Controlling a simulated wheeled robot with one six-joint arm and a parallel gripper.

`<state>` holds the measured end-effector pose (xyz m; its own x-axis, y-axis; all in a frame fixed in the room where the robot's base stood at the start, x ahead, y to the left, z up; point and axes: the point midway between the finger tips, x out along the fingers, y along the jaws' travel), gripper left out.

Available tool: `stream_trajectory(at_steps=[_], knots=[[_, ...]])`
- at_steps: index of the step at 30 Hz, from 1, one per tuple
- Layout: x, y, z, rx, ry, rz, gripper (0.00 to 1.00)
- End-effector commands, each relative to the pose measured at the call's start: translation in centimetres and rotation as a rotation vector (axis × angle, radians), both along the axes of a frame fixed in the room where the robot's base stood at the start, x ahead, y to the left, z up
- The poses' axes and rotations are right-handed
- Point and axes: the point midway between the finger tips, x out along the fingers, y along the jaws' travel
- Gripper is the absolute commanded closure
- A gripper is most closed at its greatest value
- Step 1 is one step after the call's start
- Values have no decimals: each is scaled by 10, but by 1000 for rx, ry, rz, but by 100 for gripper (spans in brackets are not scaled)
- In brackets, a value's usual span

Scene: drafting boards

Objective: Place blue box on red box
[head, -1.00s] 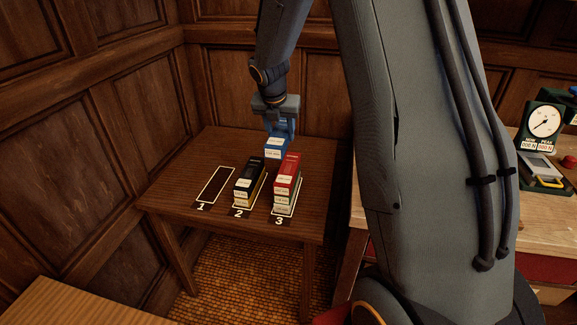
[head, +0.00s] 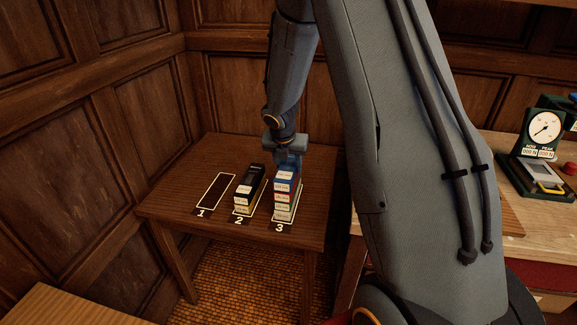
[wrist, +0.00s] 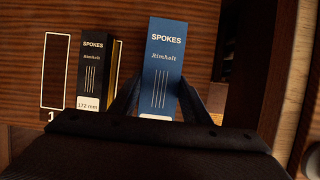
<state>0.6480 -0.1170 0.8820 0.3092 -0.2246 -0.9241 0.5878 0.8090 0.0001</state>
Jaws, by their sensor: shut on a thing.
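The blue box (head: 286,175) is at the top of the stack on place 3, in line with the red box (head: 282,187) below it. I cannot tell whether the two touch. My gripper (head: 287,160) is shut on the blue box from above. In the wrist view the blue box (wrist: 164,70), labelled SPOKES, lies between the two fingers of my gripper (wrist: 157,100). It hides the red box there. Pale-labelled boxes (head: 283,208) are under the red box.
A black box (head: 249,184) lies on a yellowish box (head: 243,209) at place 2, close to the left. Place 1 (head: 216,190) is an empty outlined rectangle. A bench with a dial gauge (head: 544,127) stands to the right of the small wooden table (head: 178,194).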

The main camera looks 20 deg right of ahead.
Motion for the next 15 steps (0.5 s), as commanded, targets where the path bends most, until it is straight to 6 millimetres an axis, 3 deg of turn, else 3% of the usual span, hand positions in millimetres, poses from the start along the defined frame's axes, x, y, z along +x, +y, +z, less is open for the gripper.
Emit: stream_trajectory(at_steps=[11, 12, 15], knots=[[0, 0, -4, -1, -1, 1, 87], [0, 0, -4, 0, 0, 1, 54], [0, 0, -3, 0, 0, 1, 38]])
